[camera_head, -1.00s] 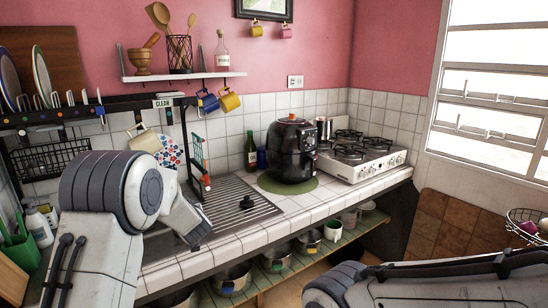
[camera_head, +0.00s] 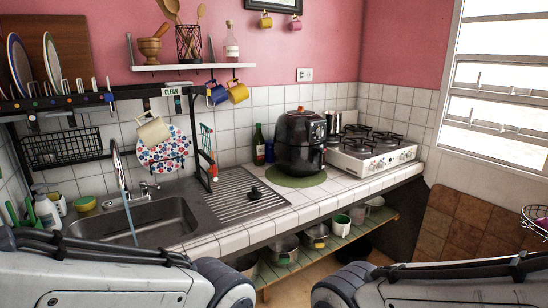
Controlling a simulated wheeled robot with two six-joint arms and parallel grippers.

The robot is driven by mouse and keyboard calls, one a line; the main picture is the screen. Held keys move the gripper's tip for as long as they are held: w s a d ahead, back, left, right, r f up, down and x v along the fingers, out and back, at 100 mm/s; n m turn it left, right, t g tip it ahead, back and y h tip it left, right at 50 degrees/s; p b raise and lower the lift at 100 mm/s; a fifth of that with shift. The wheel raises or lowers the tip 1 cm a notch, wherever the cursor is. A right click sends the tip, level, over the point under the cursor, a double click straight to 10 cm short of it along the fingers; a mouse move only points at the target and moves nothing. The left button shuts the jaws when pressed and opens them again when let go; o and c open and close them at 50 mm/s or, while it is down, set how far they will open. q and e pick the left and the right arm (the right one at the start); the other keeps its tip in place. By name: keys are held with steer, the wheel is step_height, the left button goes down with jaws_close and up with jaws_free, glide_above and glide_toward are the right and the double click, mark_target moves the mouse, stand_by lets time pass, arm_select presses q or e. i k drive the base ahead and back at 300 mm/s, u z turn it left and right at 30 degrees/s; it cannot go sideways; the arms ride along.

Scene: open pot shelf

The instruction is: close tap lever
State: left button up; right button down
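The tap (camera_head: 119,175) stands at the back left of the sink, a tall curved silver spout. A bluish stream of water (camera_head: 131,222) runs from it down into the steel sink basin (camera_head: 165,222). The tap lever (camera_head: 146,187) looks like the small silver fitting just right of the spout's foot; its exact position is too small to tell. My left arm crosses the bottom left, in front of the sink, and my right arm crosses the bottom right. Neither gripper's fingers show, so I cannot see whether they are open or shut.
A ribbed drainboard (camera_head: 240,193) with a dark plug lies right of the sink. A black air fryer (camera_head: 300,143) and a white stove (camera_head: 372,152) stand further right. A dish rack (camera_head: 60,104) hangs above the sink. A green-yellow bowl (camera_head: 85,203) and bottles (camera_head: 48,210) sit to the left.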

mark_target(143, 184)
steer(key=z, duration=0.3)
steer(key=i, duration=1.2)
steer(key=u, duration=0.4)
